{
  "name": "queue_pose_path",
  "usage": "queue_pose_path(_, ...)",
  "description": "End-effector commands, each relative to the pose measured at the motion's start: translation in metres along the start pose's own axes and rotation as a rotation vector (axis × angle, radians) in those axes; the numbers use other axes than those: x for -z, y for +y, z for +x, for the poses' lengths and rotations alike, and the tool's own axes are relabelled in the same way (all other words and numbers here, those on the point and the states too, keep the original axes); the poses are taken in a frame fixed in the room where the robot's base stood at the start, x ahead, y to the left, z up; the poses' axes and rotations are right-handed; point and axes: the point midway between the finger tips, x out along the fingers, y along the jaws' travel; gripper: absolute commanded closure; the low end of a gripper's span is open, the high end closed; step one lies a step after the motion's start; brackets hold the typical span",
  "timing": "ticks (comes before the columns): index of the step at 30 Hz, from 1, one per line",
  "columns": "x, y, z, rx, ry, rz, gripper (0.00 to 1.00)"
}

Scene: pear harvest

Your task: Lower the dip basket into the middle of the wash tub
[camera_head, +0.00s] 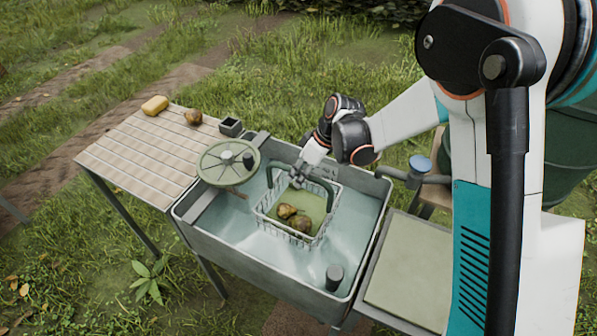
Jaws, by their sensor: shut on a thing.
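The wash tub (341,284) is a grey rectangular trough with pale bluish water or lining inside. The dip basket (268,219), a white wire basket with a dark green handle and a greenish bottom, is within the tub's outline, near its middle. Two brownish pears (301,223) lie in it. My gripper (297,181) is above the basket at the top of its handle and is shut on it. The fingertips are small and partly blend with the handle. I cannot tell whether the basket touches the tub's floor.
A slatted drainboard (135,160) to the left holds a yellow block (155,105) and a brown pear (193,117). A dark cylinder (334,277) stands in the tub's near right corner. A flat greenish board (410,270) is on the right.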

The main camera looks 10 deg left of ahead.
Motion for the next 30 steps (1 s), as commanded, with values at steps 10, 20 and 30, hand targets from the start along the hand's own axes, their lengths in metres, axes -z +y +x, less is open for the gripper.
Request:
queue_pose_path(10,-0.013,0.007,0.033,0.0,0.001,0.0,1.0)
queue_pose_path(20,-0.025,0.013,0.062,0.0,0.001,0.0,1.0)
queue_pose_path(30,-0.035,0.019,0.087,0.0,0.001,0.0,1.0)
